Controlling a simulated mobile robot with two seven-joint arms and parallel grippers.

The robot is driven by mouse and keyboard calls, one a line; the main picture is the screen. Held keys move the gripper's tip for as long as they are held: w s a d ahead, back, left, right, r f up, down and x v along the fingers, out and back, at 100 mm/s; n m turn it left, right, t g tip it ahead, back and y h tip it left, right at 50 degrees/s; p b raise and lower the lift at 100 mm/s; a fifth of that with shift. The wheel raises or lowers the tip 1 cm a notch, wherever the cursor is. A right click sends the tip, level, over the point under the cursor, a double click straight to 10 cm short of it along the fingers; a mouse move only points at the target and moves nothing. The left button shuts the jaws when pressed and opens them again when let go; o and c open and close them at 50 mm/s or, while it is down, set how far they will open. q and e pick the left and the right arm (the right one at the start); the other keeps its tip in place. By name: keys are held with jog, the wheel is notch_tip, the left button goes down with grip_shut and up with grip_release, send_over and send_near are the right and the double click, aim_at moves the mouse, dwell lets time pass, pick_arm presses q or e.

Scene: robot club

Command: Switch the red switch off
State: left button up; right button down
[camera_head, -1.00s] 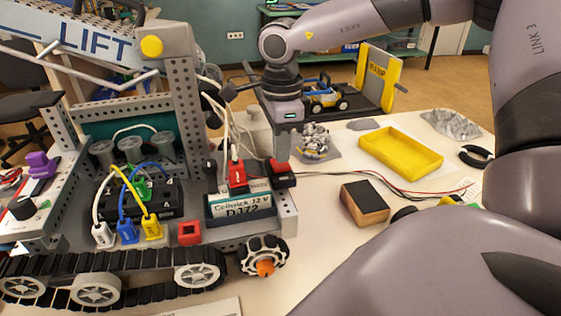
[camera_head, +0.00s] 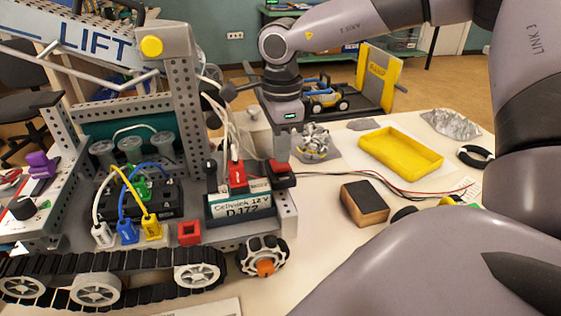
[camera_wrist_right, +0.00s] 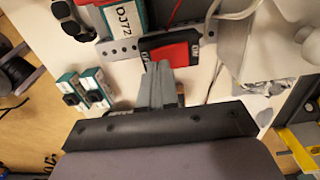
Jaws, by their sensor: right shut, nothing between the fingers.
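My right gripper (camera_head: 281,155) points down over the switch. It is shut and empty. In the wrist view its fingertips (camera_wrist_right: 158,67) are at the rocker's left end and hide part of it. I cannot tell whether they touch or press it. My left gripper is not in view.
White cables (camera_head: 230,125) and a red plug (camera_head: 237,174) stand close left of my right gripper. On the table to the right are a wooden-sided block (camera_head: 365,204), a yellow tray (camera_head: 400,152) and thin wires. The lift's upright post (camera_head: 180,95) rises to the left.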

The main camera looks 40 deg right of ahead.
aim_at(282, 166)
jog(key=shift+f+b, duration=0.9)
dwell(0.6)
jog(key=shift+r+p, duration=2.1)
jog(key=shift+r, duration=1.4)
